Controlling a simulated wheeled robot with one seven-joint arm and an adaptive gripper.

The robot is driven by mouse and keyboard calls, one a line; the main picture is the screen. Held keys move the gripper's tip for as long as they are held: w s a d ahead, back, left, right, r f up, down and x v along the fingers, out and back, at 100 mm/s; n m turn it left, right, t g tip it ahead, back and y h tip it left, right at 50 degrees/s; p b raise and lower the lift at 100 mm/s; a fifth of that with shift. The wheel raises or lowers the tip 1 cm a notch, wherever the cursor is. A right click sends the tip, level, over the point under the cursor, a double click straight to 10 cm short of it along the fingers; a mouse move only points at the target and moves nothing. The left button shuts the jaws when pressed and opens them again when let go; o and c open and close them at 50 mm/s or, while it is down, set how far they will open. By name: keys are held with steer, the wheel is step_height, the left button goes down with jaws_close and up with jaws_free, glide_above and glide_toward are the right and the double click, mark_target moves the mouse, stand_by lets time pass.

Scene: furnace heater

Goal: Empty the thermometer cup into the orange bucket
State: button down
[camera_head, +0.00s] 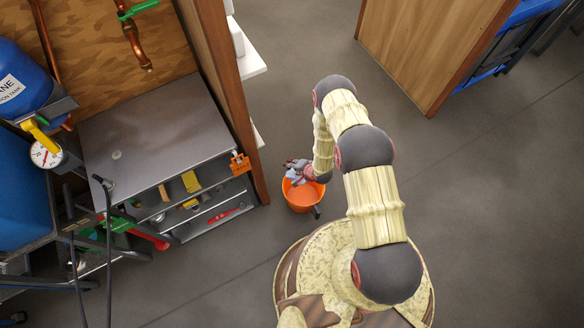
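The orange bucket (306,197) stands on the floor right of the workbench, its open mouth facing up. My gripper (294,169) is at the bucket's far rim, at the end of my bent arm. A small pale blue-grey thing (293,175), which looks like the cup, sits between the fingers over the far part of the bucket's mouth. It seems tilted, but it is too small to make out its contents or a thermometer. The bucket's inside shows plain orange where it is visible.
A grey-topped workbench (150,125) with cluttered shelves and a wooden side panel (232,90) stands left of the bucket. A blue tank and a round gauge (46,153) are farther left. A wooden cabinet (425,45) stands at the upper right. The floor (500,200) at right is clear.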

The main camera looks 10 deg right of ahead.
steer(key=shift+r+t, duration=0.1)
steer(key=shift+t, duration=0.2)
steer(key=shift+s+d+f+y+b, duration=0.2)
steer(key=shift+y+b, duration=0.2)
steer(key=shift+b, duration=0.05)
steer(key=shift+s+t, duration=0.1)
steer(key=shift+t, duration=0.3)
steer(key=shift+r+b, duration=0.15)
steer(key=shift+b, duration=0.15)
